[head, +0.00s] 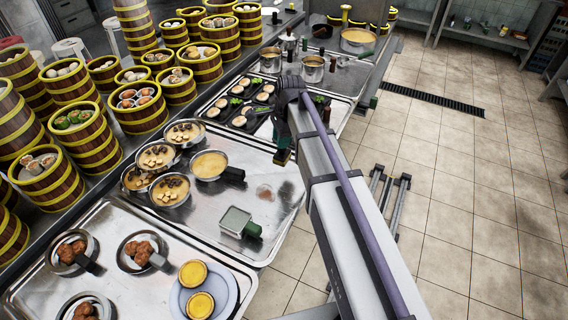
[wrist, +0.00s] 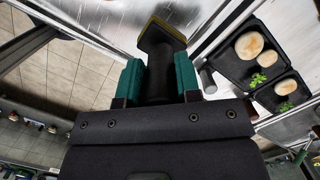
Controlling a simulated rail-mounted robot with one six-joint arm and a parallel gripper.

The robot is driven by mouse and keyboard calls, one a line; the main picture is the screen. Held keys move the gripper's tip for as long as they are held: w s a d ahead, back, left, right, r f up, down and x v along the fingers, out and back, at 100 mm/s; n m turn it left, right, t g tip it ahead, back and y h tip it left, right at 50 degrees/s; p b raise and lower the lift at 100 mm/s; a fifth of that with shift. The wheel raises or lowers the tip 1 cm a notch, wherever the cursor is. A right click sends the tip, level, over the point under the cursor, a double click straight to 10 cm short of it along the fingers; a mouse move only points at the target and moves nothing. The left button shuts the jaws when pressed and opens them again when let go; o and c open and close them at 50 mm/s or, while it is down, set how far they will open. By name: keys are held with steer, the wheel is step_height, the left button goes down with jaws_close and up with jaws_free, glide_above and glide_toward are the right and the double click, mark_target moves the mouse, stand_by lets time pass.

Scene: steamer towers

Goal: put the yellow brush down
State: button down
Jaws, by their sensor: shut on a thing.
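The yellow brush (wrist: 161,34) shows in the wrist view as a dark body with a yellow-edged, flared end. My gripper (wrist: 158,78) is shut on it, with one green finger on each side. In the head view my gripper (head: 283,146) is over the steel counter, right of the pans of yellow food. There the brush is mostly hidden by the gripper and hard to make out. I cannot tell whether the brush touches the counter.
A dark tray of buns and greens (head: 240,114) lies left of the gripper. A square metal pan with a green handle (head: 237,222) stands nearer on the counter. Pans of yellow food (head: 209,165) crowd the left. Bare steel (head: 262,180) shows between. Steamer towers (head: 90,140) stand farther left.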

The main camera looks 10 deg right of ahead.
mark_target(282, 153)
steer(key=f, duration=0.1)
steer(key=f+b, duration=0.1)
steer(key=f, duration=0.1)
steer(key=shift+w+d+f, duration=0.15)
steer(key=shift+w+f, duration=0.05)
steer(key=shift+f, duration=0.1)
steer(key=shift+s, duration=0.1)
step_height(282, 153, down, 4)
steer(key=b, duration=0.4)
steer(key=shift+r, duration=0.45)
steer(key=shift+f, duration=0.15)
steer(key=c, duration=0.8)
jaws_free()
